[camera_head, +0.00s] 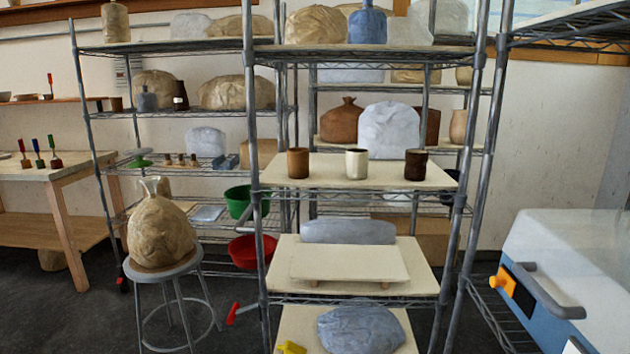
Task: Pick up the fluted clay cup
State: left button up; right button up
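Three cups stand upright in a row on the pale board of the middle shelf (335,180) of the front wire rack. The left one is a reddish-brown clay cup (298,164), the middle one is a whitish cup (356,164), and the right one is a dark brown cup (416,165). They stand apart from each other. Fluting is too small to make out for sure, so I cannot tell which cup is the fluted one. Neither of my grippers is in view.
Rack posts (470,150) flank the cup shelf, with an upper wire shelf (360,54) above. A white and blue kiln-like box (570,270) stands right. A stool with a wrapped bag (160,232) stands left.

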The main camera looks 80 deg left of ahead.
aim_at(356, 159)
jog(key=l+u, duration=0.1)
jog(key=u, duration=0.8)
jog(key=k+l+u, duration=0.1)
jog(key=u, duration=0.35)
jog(key=l+u, duration=0.1)
jog(key=u, duration=0.35)
